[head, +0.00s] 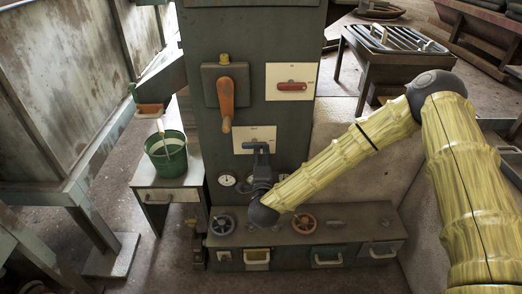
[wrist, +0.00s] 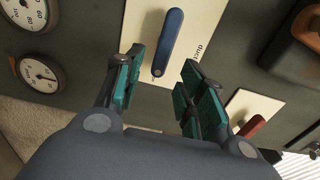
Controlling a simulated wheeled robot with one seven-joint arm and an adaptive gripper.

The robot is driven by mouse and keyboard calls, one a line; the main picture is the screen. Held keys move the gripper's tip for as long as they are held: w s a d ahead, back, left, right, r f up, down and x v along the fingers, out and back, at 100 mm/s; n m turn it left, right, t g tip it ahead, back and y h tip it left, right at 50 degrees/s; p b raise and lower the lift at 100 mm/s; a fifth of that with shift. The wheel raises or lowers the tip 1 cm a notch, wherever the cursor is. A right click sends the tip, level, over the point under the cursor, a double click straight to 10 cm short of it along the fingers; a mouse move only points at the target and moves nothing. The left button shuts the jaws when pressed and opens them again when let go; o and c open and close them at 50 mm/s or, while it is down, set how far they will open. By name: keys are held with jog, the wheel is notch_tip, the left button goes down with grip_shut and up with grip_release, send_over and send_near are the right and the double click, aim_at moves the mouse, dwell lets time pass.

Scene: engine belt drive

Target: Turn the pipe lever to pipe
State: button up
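The blue lever (wrist: 168,42) is on a white plate (wrist: 139,26) in the wrist view, slanting from upper right to lower left. In the head view the lever shows as a dark blue bar (head: 255,146) on the white plate (head: 254,132) low on the cabinet front. My gripper (wrist: 162,62) is open and empty, with teal-padded fingers on either side of the lever's lower end. I cannot tell whether they touch it. In the head view my gripper (head: 262,172) is partly hidden by its own wrist.
A red lever (head: 292,86) on a white plate and an orange lever (head: 227,100) sit higher on the cabinet. Round gauges (wrist: 40,74) are beside the blue lever. Handwheels (head: 222,224) and drawers lie below. A green bucket (head: 166,154) stands on the left table.

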jog(key=s, duration=0.7)
jog(key=shift+s, duration=0.15)
jog(key=shift+f, duration=0.1)
